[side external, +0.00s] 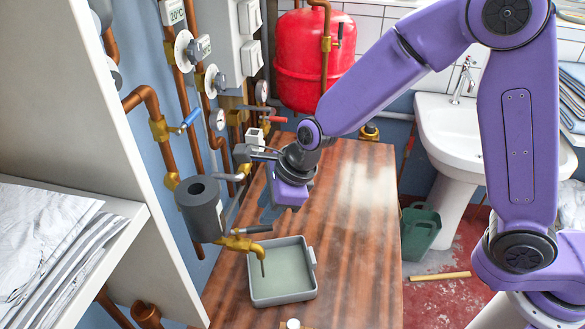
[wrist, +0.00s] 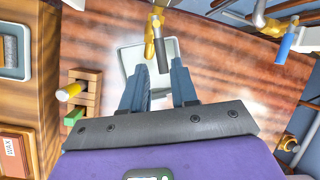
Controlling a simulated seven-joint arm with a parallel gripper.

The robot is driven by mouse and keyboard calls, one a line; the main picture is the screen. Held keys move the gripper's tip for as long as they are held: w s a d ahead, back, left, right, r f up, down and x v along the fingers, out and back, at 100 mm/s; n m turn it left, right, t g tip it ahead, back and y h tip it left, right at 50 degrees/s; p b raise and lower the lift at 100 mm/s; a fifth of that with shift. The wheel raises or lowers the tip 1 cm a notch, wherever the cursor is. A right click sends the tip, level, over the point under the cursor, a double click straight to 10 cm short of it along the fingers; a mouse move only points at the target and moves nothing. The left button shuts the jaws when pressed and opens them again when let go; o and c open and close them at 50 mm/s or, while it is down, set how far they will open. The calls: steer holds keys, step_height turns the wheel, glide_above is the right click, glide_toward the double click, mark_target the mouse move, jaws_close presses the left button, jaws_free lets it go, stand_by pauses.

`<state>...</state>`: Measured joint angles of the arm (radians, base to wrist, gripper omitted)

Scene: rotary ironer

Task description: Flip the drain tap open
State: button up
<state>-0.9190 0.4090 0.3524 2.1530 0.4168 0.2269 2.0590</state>
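In the side view the brass drain tap (side external: 240,243) sticks out at the lower left, its spout over a grey tray (side external: 297,297). A grey lever-like piece (side external: 232,211) stands up near its body; I cannot tell its exact setting. A thin dark line hangs below the spout. My gripper (side external: 278,218) is above the bench, to the right of and above the tap, fingers pointing down.
A dark grey cylinder (side external: 200,208) and copper pipes with a blue-handled valve (side external: 191,117) and a red lever (side external: 277,119) crowd the left. The wooden bench (side external: 360,230) is clear on the right. A wooden block (wrist: 90,92) stands left in the wrist view.

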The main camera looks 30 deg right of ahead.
steer(key=v, duration=1.1)
steer(key=shift+o, duration=1.4)
steer(key=s+d+f+n+g, duration=0.1)
steer(key=d+f+g, duration=0.1)
steer(key=f, duration=0.2)
steer(key=s+d+f+g, duration=0.2)
steer(key=f+g, duration=0.1)
steer(key=f, duration=0.2)
steer(key=m+t+y, duration=0.4)
steer(key=t+y, duration=0.4)
steer(key=y, duration=0.5)
glide_toward(262, 226)
steer(key=x, duration=0.6)
steer(key=f+x, duration=0.1)
steer(key=x, duration=0.3)
